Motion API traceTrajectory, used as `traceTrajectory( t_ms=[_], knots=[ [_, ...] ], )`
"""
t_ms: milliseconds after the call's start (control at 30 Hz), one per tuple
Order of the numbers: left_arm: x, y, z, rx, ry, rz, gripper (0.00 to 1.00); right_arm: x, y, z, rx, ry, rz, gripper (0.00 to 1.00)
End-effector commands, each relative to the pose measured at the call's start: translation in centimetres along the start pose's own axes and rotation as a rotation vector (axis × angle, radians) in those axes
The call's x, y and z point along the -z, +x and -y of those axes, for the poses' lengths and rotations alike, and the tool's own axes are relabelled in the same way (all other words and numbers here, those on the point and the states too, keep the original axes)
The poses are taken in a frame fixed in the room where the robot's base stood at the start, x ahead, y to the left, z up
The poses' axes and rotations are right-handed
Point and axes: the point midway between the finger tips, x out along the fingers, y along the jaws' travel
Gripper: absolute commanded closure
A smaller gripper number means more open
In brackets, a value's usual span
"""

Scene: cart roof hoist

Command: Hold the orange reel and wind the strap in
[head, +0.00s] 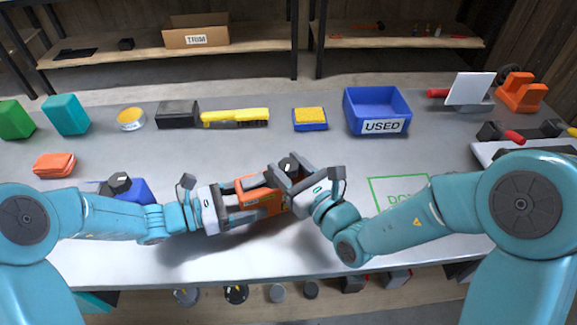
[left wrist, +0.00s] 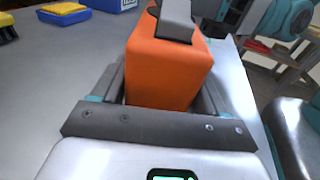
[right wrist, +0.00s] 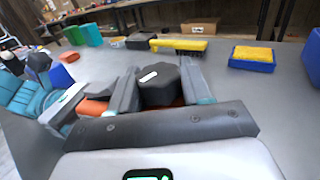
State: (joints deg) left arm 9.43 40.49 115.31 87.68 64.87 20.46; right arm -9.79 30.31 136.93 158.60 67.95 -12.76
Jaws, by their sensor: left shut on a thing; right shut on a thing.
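The orange reel (head: 257,192) is held above the grey table near the middle of the head view. My left gripper (head: 262,197) is shut on the reel's orange body, which also fills the middle of the left wrist view (left wrist: 168,70). My right gripper (head: 293,180) is shut on the reel's dark knob, which shows between its fingers in the right wrist view (right wrist: 158,85) with a small white mark on top. I cannot make out the strap in any view.
A blue USED bin (head: 378,112), a yellow sponge on a blue base (head: 310,118) and a yellow brush (head: 235,117) stand at the back. A green-outlined area (head: 385,182) lies right of the reel, partly behind my right arm. Orange cloths (head: 54,165) lie left.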

Motion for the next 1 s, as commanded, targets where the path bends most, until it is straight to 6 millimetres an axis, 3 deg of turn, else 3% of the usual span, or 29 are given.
traceTrajectory(
  t_ms=[233, 267, 300, 667, 1000],
  knots=[
    [0.1, 0.0, -0.1, -0.004, 0.0, -0.003, 0.56, -0.1, 0.0, 0.0, -0.001, -0.001, 0.002, 0.82],
    [0.1, -0.1, -0.1, -0.004, 0.001, -0.003, 0.56, -0.1, 0.0, 0.0, -0.001, -0.001, 0.002, 0.46],
    [0.1, -0.1, -0.1, -0.004, 0.001, -0.003, 0.56, -0.1, 0.0, 0.0, -0.001, -0.001, 0.002, 0.33],
    [0.0, 0.0, -0.1, -0.002, 0.001, 0.0, 0.56, -0.5, 0.0, 0.0, 0.0, -0.001, 0.003, 0.31],
    [0.0, 0.0, 0.0, -0.001, 0.002, 0.001, 0.56, -7.1, 0.0, 0.1, 0.0, -0.003, 0.007, 0.31]
  ],
)
